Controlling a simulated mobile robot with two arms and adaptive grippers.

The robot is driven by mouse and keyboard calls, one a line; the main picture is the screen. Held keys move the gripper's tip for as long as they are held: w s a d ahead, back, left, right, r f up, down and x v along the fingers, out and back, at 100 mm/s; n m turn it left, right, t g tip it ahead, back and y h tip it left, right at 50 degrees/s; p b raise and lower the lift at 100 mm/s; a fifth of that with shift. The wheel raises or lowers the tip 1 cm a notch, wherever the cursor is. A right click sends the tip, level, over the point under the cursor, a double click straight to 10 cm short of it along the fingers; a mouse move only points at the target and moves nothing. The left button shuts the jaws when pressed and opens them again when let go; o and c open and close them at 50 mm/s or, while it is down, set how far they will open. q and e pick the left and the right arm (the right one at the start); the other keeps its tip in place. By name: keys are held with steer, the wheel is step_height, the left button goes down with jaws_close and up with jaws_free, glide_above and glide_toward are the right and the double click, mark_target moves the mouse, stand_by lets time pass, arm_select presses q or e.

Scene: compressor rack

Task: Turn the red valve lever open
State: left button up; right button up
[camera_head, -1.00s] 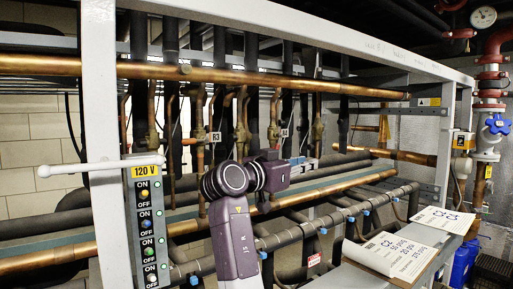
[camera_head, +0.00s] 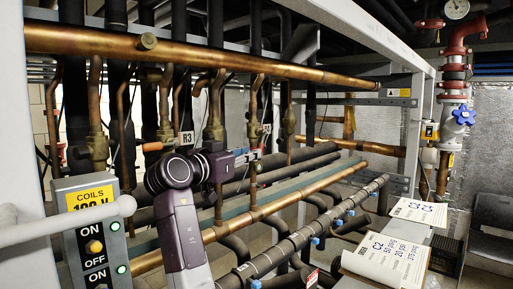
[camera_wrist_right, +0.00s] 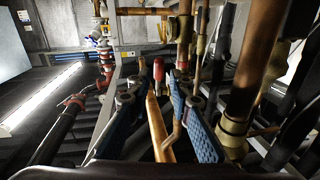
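In the right wrist view a red lever handle (camera_wrist_right: 158,70) stands upright just ahead of and between the fingertips. I cannot tell if they touch it. My right gripper (camera_wrist_right: 158,84) has its two blue-padded fingers apart, with copper pipe visible between them. In the head view my right gripper (camera_head: 228,164) points right, into the pipework, and its fingers are hard to make out. My left gripper is not in view.
A thick copper pipe (camera_head: 200,57) crosses above my right arm. A grey switch box (camera_head: 92,235) and pale rod (camera_head: 60,229) are at the left. Paper signs (camera_head: 385,258) lie at the right. A blue handwheel (camera_head: 464,115) sits on red pipework.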

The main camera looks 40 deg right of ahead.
mark_target(260, 147)
steer(key=p+x, duration=0.2)
steer(key=x, duration=0.3)
steer(key=shift+s+d+r+p, duration=0.1)
steer(key=shift+d+r+p, duration=0.05)
steer(key=shift+d+p, duration=0.2)
steer(key=shift+w+d, duration=0.25)
steer(key=shift+d, duration=0.05)
steer(key=shift+s, duration=0.1)
steer(key=shift+a, duration=0.1)
jaws_close()
